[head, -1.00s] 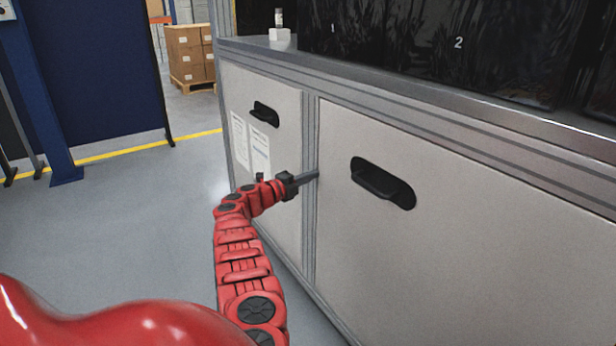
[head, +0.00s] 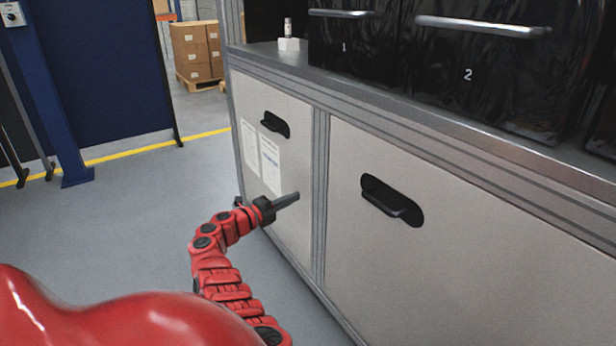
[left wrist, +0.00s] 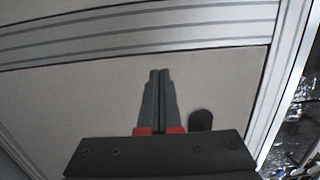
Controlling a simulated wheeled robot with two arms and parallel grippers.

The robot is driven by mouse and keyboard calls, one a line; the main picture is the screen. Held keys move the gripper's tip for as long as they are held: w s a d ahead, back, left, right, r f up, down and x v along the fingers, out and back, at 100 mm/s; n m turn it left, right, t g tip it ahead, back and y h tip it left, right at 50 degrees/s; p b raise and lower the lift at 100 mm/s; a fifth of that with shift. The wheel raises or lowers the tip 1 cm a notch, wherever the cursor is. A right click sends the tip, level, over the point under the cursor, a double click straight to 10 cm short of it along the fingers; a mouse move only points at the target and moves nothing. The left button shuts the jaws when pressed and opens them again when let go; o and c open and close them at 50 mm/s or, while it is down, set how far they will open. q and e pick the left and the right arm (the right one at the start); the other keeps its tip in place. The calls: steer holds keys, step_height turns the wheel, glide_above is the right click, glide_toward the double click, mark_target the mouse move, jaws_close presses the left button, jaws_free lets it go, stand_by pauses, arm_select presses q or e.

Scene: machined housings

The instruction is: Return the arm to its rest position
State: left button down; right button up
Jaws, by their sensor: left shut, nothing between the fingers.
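My left arm (head: 222,270) is red and reaches up from the bottom of the head view. My left gripper (head: 288,200) is in front of the left cabinet panel (head: 300,225), its fingers pointing right. In the left wrist view its two grey fingers (left wrist: 158,95) lie together with nothing between them. I cannot tell the exact gap between fingertips and panel. My right gripper is not in view.
The grey cabinet has two panels with black recessed handles (head: 275,124) (head: 392,200). Black numbered boxes (head: 350,45) and a small white holder (head: 289,44) stand on its top. Open grey floor (head: 150,210) lies left; boxes on a pallet (head: 195,50) stand behind.

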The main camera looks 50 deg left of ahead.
arm_select(q)
steer(key=shift+s+a+f, duration=0.1)
steer(key=shift+s+a, duration=0.05)
steer(key=shift+s, duration=0.5)
steer(key=shift+s+a, duration=0.1)
steer(key=shift+s, duration=0.55)
